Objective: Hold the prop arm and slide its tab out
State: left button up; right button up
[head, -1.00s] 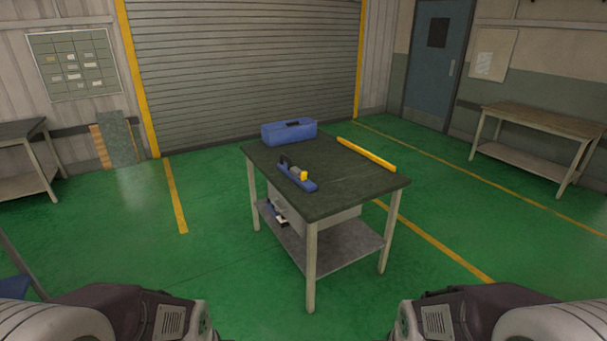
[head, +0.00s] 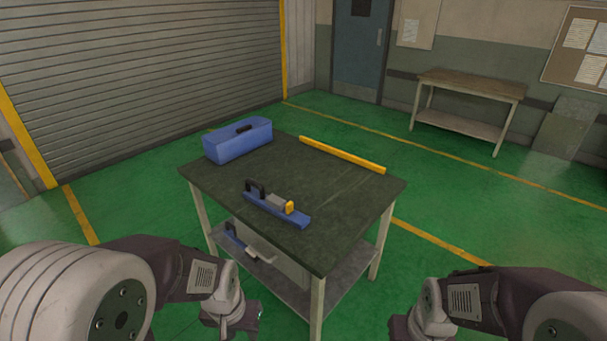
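A small device with a blue base (head: 292,218), a black upright loop-shaped part (head: 255,187), a grey cylinder (head: 276,200) and a yellow end piece (head: 290,207) lies on the dark table top (head: 340,215). I cannot tell which part is the prop arm or its tab at this distance. My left gripper (head: 238,322) hangs at the bottom of the head view, in front of the table and apart from the device; its finger opening is not clear. My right gripper (head: 402,328) barely shows at the lower edge, also away from the device.
A blue toolbox (head: 238,143) stands at the table's back left corner. A yellow bar (head: 342,155) lies along the far edge. A blue and black item (head: 238,240) sits below the table top. The table's right part and the surrounding floor are clear.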

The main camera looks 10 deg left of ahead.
aim_at(290, 207)
jog(key=i+j+z, duration=0.2)
jog(key=j, duration=0.3)
jog(key=i+j+z, duration=0.2)
jog(key=j, duration=0.3)
jog(key=i+j+z, duration=0.2)
jog(key=j, duration=0.35)
jog(key=i+j+z, duration=0.15)
jog(key=j, duration=0.4)
jog(key=i+j+z, duration=0.2)
jog(key=j, duration=0.4)
jog(key=j+z, duration=0.2)
jog(key=j, duration=0.35)
jog(key=k, duration=0.05)
